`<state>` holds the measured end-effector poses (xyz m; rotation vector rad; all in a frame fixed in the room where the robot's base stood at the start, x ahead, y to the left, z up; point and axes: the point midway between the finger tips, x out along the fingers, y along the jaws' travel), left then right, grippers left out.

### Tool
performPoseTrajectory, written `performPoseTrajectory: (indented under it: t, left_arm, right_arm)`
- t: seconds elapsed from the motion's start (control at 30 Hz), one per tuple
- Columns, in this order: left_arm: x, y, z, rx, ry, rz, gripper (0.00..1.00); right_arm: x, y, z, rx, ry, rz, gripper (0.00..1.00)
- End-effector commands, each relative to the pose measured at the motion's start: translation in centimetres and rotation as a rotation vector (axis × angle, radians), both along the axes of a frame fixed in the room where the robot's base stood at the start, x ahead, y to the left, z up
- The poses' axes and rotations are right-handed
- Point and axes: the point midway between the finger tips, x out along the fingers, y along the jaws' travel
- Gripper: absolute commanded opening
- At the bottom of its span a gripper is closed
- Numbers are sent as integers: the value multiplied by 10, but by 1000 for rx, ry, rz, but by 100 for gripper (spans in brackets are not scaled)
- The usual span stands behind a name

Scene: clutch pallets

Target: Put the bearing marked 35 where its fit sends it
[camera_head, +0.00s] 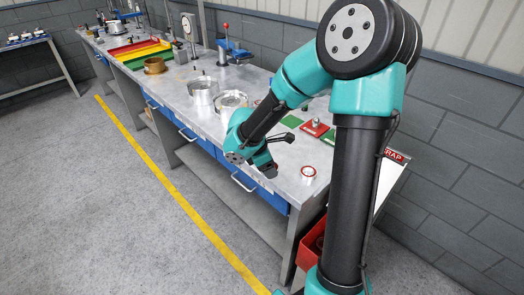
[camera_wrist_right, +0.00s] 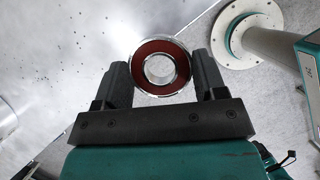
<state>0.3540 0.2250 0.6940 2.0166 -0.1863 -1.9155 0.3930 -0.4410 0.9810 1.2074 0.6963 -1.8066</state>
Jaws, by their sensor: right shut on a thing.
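My right gripper (camera_head: 268,170) hangs over the front edge of the bench. In the right wrist view its two dark fingers (camera_wrist_right: 160,80) are shut on a bearing (camera_wrist_right: 180,68), a bright steel ring with a red-brown face and an open bore. The gripper hides that bearing in the head view. Another small ring-shaped part (camera_head: 308,172), pale with a red band, lies on the bench to the right of the gripper. No number can be read on either. My left gripper is not in view.
Silver housings (camera_head: 202,90) stand mid-bench. Behind my arm are a green pad (camera_head: 291,121) and a red pad (camera_head: 309,131) bearing a small metal part. Red, yellow and green trays (camera_head: 140,47) lie farther back. A red bin (camera_head: 308,240) is below the bench end, near a SCRAP sign (camera_head: 397,157).

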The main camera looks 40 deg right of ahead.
Motion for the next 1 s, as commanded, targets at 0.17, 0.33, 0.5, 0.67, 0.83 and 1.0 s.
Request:
performPoseTrajectory:
  t: [0.17, 0.33, 0.5, 0.67, 0.83, 1.0]
  left_arm:
    - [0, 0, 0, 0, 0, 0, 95]
    - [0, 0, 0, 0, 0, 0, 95]
    - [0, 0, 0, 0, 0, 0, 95]
    - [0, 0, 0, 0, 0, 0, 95]
    - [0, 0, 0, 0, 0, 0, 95]
    - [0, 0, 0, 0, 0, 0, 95]
  right_arm:
    - [0, 0, 0, -1, -1, -3, 29]
    - [1, -2, 0, -1, -1, -3, 29]
    - [14, -16, -2, 0, -1, -4, 29]
    - [35, -40, -6, 0, -1, -4, 29]
    - [59, -66, -9, 0, -1, -4, 29]
    - [82, -93, -12, -1, 0, -4, 29]
